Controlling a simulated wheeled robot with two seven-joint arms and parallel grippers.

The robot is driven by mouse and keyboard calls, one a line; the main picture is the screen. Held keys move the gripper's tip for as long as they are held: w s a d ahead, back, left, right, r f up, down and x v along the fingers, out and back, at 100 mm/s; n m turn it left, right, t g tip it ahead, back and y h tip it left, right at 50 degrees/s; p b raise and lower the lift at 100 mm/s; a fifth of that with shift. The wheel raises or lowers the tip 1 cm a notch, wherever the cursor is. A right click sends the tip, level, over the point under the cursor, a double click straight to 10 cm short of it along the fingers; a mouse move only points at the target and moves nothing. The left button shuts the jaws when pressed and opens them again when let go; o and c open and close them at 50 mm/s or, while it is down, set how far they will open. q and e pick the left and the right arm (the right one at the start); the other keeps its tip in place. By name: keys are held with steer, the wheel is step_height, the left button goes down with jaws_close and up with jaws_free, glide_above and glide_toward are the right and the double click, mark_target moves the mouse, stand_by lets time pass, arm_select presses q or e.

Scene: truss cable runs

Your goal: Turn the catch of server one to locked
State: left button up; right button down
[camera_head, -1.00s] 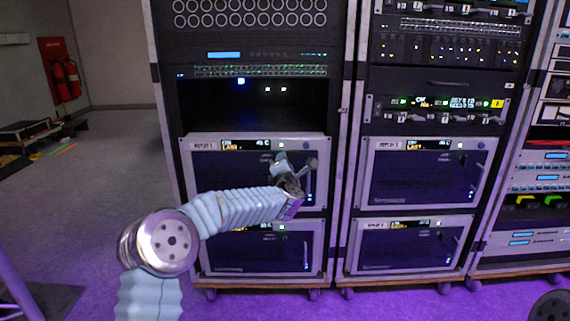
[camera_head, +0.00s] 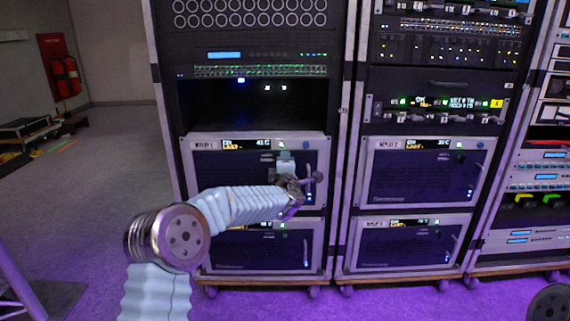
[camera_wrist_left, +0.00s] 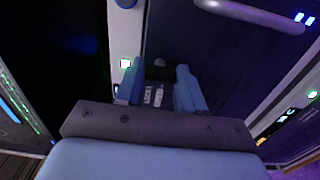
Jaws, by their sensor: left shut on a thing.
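Server one (camera_head: 230,175) is the upper framed unit with a dark front in the left rack. Its lit display strip and a small green light run along its top. My left gripper (camera_head: 286,158) is at the upper right of this front, just under the green light, with its fingers pointing up in the picture. In the left wrist view, the blue fingers of my left gripper (camera_wrist_left: 161,84) are shut on the small dark catch (camera_wrist_left: 159,72). The fingers hide much of it, so I cannot tell its exact angle. My right gripper is not in view.
A vertical handle (camera_head: 307,182) stands right of the gripper, and the handle shows close by in the left wrist view (camera_wrist_left: 250,14). A similar unit (camera_head: 250,255) sits below. Another rack (camera_head: 415,180) stands to the right. The floor at left (camera_head: 105,170) is mostly clear.

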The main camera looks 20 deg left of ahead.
arm_select(q)
steer(key=o, duration=1)
steer(key=shift+o, duration=0.2)
steer(key=b+v, duration=0.1)
steer(key=v, duration=1.3)
steer(key=shift+w+f, duration=0.1)
